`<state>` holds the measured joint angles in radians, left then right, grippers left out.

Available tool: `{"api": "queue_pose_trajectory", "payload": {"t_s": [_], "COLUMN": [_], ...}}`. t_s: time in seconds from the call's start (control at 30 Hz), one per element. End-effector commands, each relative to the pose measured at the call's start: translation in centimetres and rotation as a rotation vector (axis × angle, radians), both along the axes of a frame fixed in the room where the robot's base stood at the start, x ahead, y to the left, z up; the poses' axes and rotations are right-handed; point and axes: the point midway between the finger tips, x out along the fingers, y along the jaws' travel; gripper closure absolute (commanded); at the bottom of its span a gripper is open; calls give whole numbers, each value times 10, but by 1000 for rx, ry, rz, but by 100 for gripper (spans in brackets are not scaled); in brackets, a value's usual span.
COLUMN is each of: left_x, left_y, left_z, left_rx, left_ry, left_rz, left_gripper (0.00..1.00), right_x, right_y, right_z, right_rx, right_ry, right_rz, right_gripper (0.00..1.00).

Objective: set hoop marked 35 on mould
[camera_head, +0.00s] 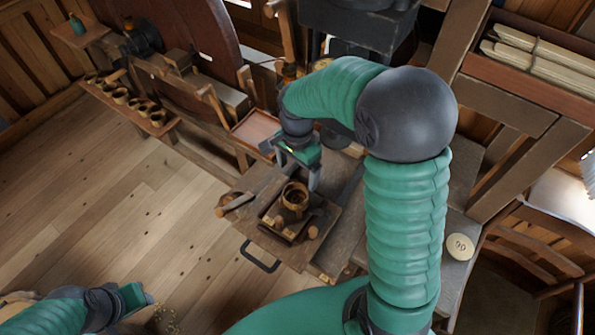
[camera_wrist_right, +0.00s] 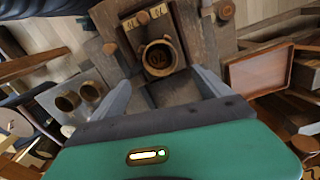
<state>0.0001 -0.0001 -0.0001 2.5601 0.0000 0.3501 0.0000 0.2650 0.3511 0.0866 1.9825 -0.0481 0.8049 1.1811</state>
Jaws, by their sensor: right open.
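In the head view a round brown hoop or cup (camera_head: 295,194) stands upright on a dark wooden block, the likely mould (camera_head: 279,226), on the workbench. In the wrist view the same ring (camera_wrist_right: 146,54) has a dark two-digit mark inside; I cannot read it surely as 35. My right gripper (camera_head: 298,176) is open and empty just above and behind the ring. In the wrist view its fingertips (camera_wrist_right: 161,78) point toward the ring, one on each side, apart from it. My left gripper (camera_head: 137,298) is low at the left, far from the bench; its jaw opening is unclear.
Several small cups stand on a low shelf (camera_head: 158,127) at the left. A reddish tray (camera_head: 256,129) lies behind the bench. A mallet-like wooden tool (camera_head: 236,203) lies left of the block. Two hollow cups (camera_wrist_right: 67,101) show in the wrist view. A pale marked disc (camera_head: 460,247) is at the right.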

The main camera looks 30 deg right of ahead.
Motion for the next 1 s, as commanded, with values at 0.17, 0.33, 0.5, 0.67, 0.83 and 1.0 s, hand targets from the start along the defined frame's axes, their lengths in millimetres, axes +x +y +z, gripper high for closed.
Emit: {"api": "queue_pose_trajectory", "payload": {"t_s": [0.17,0.33,0.5,0.67,0.83,1.0], "left_x": [0,0,0,0,0,0], "left_y": [0,0,0,0,0,0], "left_z": [-1,-1,-1,-1,-1,-1], "left_rx": [0,0,0,0,0,0], "left_ry": [0,0,0,0,0,0], "left_rz": [0,0,0,0,0,0], "left_gripper": [64,64,64,64,64,64], "right_x": [-15,-60,-90,-92,-91,-92], "right_y": [17,56,74,75,75,75], "right_z": [5,-6,-13,-15,-15,-15], "right_rx": [-11,-75,-146,-154,-153,-153], "right_ry": [-33,-130,-185,-189,-187,-187], "right_rz": [229,873,1280,1331,1328,1327], "right_gripper": [12,12,12,12,12,12]}}
